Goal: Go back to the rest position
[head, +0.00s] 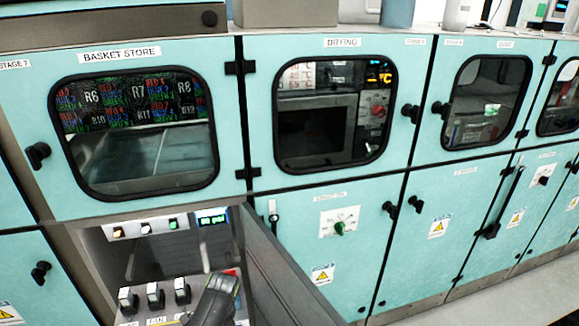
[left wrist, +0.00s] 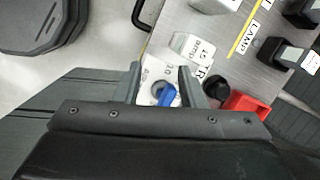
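My left gripper (left wrist: 160,78) shows in the left wrist view with its two fingers apart. A blue knob (left wrist: 165,95) on a white plate shows in the gap between them; neither finger is seen touching it. I cannot tell how far the fingertips stand from the panel. In the head view, a dark part of my arm (head: 216,300) is at the bottom, in front of the recessed control panel (head: 150,258). Its fingers cannot be made out there. My right gripper is in neither view.
A red block (left wrist: 245,104) and a black knob (left wrist: 215,86) are close right of the fingers. An open door (head: 285,275) sticks out right of the panel. Teal cabinets with windows, such as the drying window (head: 335,112), line the wall. Bare floor (head: 500,290) shows at lower right.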

